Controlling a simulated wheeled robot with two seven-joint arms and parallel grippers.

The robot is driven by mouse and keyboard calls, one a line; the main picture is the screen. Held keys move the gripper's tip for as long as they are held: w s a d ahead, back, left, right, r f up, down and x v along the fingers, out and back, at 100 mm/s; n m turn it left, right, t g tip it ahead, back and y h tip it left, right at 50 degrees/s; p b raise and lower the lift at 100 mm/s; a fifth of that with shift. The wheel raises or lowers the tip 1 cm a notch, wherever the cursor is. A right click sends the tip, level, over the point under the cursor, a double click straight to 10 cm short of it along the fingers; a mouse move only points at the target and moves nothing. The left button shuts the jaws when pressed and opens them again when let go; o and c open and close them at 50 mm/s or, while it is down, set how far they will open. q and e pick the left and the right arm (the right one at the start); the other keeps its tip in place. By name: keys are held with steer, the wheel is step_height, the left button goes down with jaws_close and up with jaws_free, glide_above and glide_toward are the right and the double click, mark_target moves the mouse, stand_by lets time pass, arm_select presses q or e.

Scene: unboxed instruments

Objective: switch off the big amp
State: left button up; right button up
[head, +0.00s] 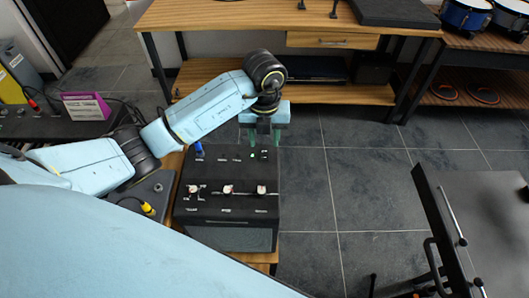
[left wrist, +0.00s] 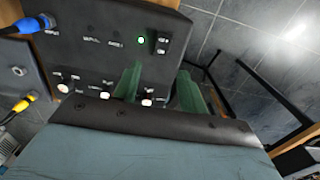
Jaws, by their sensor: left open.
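The big amp (head: 228,213) is a black box with a sloped control panel, white-capped knobs and a grille front, standing on a wooden surface. A small green light (left wrist: 141,40) glows on its panel. Beside the light is a black rocker switch (left wrist: 161,45), which also shows small in the head view (head: 264,155). My left gripper (head: 262,137) is at the amp's far right edge, fingers pointing down, apart and empty. In the left wrist view its two green fingers (left wrist: 158,88) sit near the switch; I cannot tell whether they touch the panel. My right gripper is not in view.
A blue plug (head: 199,149) sits in the amp's far left corner. A smaller grey box (head: 158,188) with a yellow plug stands at its left. A wooden bench (head: 220,16) is behind, and a dark table (head: 485,215) is at right. Open tiled floor lies between.

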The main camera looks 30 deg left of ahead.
mark_target(265, 158)
arm_select(q)
step_height(265, 158, down, 6)
steer(key=shift+f+b, duration=0.1)
steer(key=shift+b, duration=0.25)
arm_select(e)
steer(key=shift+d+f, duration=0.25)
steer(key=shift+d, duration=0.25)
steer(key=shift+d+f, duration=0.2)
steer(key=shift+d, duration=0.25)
arm_select(q)
steer(key=shift+c, duration=0.3)
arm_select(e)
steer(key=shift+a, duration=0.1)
